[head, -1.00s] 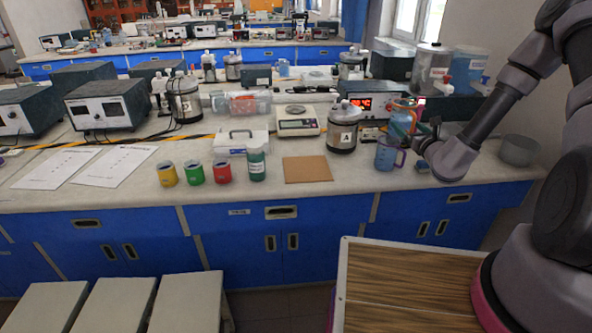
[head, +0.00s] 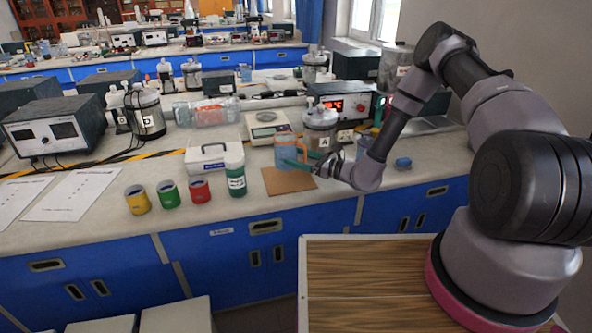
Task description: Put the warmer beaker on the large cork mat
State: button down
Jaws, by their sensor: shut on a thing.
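My gripper (head: 298,164) is shut on a translucent blue beaker (head: 286,148). It holds the beaker over the back part of the square brown cork mat (head: 286,186). I cannot tell whether the beaker's base touches the mat. A second blue beaker (head: 364,145) stands on the bench to the right, partly hidden behind my arm. The picture does not show which beaker is warmer.
Left of the mat stand a green bottle (head: 235,174) and red (head: 199,189), green (head: 169,193) and yellow (head: 137,199) cups. A metal vessel marked A (head: 320,130) and a scale (head: 267,126) stand behind. A small blue object (head: 403,162) lies right.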

jog(key=shift+f, duration=2.15)
jog(key=shift+f, duration=0.2)
grip_release()
jog(key=shift+r, duration=0.15)
jog(key=shift+s+d, duration=0.1)
jog(key=shift+d, duration=0.25)
jog(key=v, duration=1.1)
jog(key=shift+s+d+r, duration=0.1)
jog(key=shift+d, duration=0.05)
